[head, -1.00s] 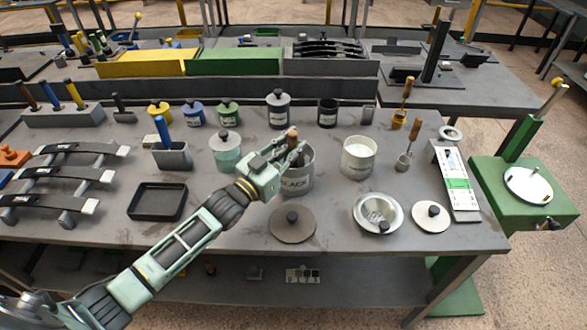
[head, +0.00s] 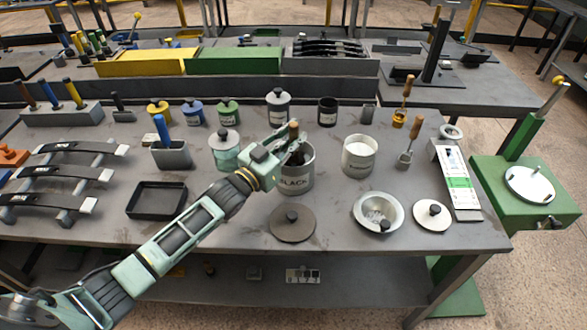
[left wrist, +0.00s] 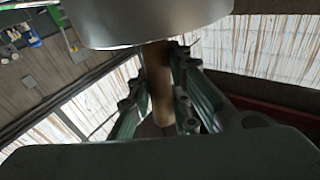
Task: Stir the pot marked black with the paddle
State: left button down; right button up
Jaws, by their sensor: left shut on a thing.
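The grey pot marked BLACK (head: 297,183) stands open on the bench in the head view. My left gripper (head: 290,146) is over the pot's rim, shut on the brown handle of the paddle (head: 294,126). The paddle is roughly upright; its lower end is hidden by the gripper and pot. In the left wrist view the brown handle (left wrist: 159,85) runs between the fingers, below a rounded pale metal surface. My right gripper is not in view.
A white pot (head: 359,156) stands to the right and a greenish lidded jar (head: 226,158) to the left. In front lie a round dark lid (head: 292,230), a metal bowl (head: 396,208) and a pale lid (head: 432,220). A black tray (head: 157,214) lies at left.

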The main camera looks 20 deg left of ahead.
pick_arm(q)
jog(key=shift+f, duration=0.1)
notch_tip(320, 180, up, 10)
jog(key=p, duration=0.8)
jog(key=shift+f, duration=0.2)
dwell(0.8)
notch_tip(320, 180, up, 6)
jog(key=p, duration=0.5)
dwell(0.4)
